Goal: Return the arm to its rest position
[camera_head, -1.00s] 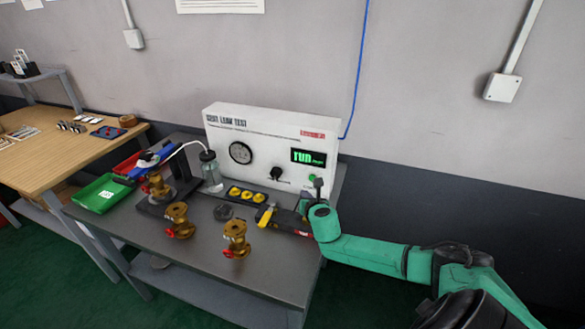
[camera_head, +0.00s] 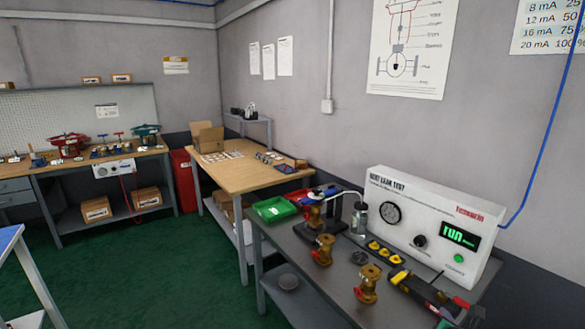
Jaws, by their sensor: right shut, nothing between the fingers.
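My right gripper (camera_head: 462,312) shows only in part at the bottom right of the head view, at the front right of the grey test bench (camera_head: 300,243). Its fingers are small and dark here; it is shut and empty. It is close to the right end of a black tool tray (camera_head: 425,291), and I cannot tell whether they touch. Most of my right arm is outside the picture. My left gripper is not in view.
The white seat leak test box (camera_head: 425,220) shows "run" in green. Brass valves (camera_head: 367,285) and a green tray (camera_head: 274,209) stand on the bench. A wooden table (camera_head: 240,175) is behind it. Green floor (camera_head: 150,265) is open at left.

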